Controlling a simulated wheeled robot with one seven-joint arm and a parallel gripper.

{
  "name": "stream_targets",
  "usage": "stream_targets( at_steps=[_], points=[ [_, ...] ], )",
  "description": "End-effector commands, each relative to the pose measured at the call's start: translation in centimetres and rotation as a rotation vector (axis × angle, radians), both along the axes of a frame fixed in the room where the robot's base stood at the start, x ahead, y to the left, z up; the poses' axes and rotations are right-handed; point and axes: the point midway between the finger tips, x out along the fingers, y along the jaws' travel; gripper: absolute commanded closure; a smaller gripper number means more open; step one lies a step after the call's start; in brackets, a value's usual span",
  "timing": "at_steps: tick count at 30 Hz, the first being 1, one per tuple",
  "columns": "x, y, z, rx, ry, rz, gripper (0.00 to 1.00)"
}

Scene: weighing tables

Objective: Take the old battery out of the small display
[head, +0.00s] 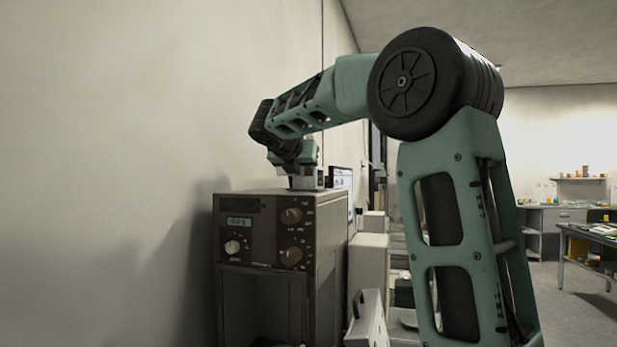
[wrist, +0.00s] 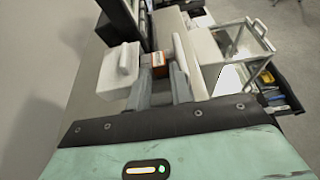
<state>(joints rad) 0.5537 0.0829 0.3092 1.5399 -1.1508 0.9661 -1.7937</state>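My gripper (head: 305,180) points down over the top of a dark brown instrument cabinet. In the wrist view my two grey fingers (wrist: 162,80) stand apart, with a small orange and pale block (wrist: 159,66) at or between their tips. It may be the battery; I cannot tell whether the fingers touch it. A white box (wrist: 121,70) stands just left of the fingers. I cannot tell whether it is the small display. In the head view the arm and gripper hide most of this spot.
The brown cabinet (head: 265,262) has knobs and a lit readout, close to the wall on the left. A screen (head: 343,181) stands behind it. A white trolley (wrist: 243,42) and an open dark drawer (wrist: 277,93) are at right. A far table (head: 590,235) has open floor before it.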

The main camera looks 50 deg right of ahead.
Motion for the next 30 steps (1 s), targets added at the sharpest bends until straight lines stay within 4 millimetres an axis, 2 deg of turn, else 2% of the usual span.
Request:
stream_targets(
  at_steps=[7,8,10,23,26,30],
  points=[
    [0.2,-0.7,-0.6,0.005,0.005,-0.003,0.79],
    [0.2,-0.7,-0.6,0.004,0.005,-0.004,0.81],
    [0.2,-0.8,-0.7,0.005,0.005,-0.004,1.00],
    [0.2,-0.8,-0.7,0.009,0.009,-0.004,1.00],
    [0.3,-0.8,0.0,0.009,0.008,-0.004,1.00],
    [0.3,-0.7,2.0,0.006,0.003,-0.004,1.00]
  ],
)
